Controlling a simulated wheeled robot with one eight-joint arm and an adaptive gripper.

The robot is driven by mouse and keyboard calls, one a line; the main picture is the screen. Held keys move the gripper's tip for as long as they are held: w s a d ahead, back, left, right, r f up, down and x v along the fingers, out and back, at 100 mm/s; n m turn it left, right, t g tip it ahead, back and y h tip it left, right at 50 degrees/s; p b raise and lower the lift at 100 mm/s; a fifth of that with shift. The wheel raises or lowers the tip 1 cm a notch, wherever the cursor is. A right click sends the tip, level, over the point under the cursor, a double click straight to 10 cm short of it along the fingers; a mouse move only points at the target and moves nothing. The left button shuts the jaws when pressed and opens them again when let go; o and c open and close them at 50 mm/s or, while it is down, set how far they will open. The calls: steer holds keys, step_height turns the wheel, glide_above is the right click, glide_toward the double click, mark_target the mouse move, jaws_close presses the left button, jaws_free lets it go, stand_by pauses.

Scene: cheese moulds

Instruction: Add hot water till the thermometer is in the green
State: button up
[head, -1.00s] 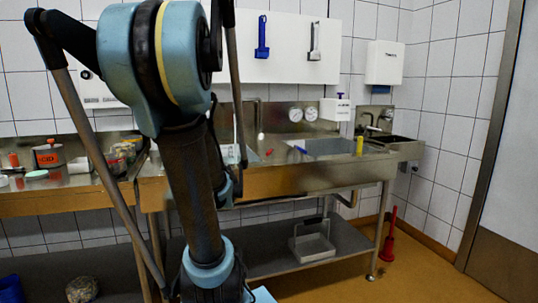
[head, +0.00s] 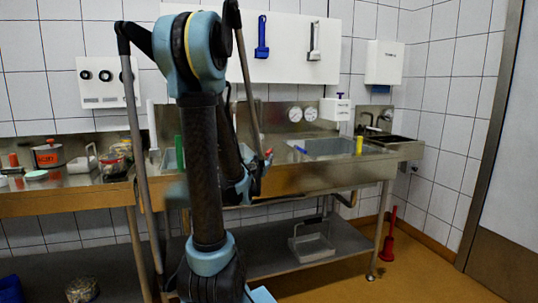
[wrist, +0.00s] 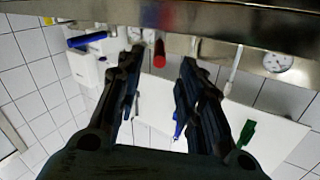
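My gripper (wrist: 162,65) is open, its two dark fingers spread apart near the steel sink bench. A red handle (wrist: 159,53) shows between the fingertips in the wrist view, with no clear contact. In the head view the red handle (head: 269,154) is at the front of the sink bench, beside my gripper (head: 258,168). A blue handle (head: 299,150) lies to its right, and also shows in the wrist view (wrist: 86,40). Two round white dials (head: 295,114) (head: 311,113) are on the splashback; their readings are too small to tell. One dial (wrist: 278,61) shows in the wrist view.
The steel sink (head: 335,146) is right of my arm, with a yellow cylinder (head: 359,145) at its right end. A knob panel (head: 105,80) hangs on the wall.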

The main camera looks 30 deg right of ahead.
mark_target(270, 151)
steer(key=x, duration=1.2)
steer(key=shift+w+d, duration=0.2)
steer(key=shift+w, duration=0.05)
jaws_close()
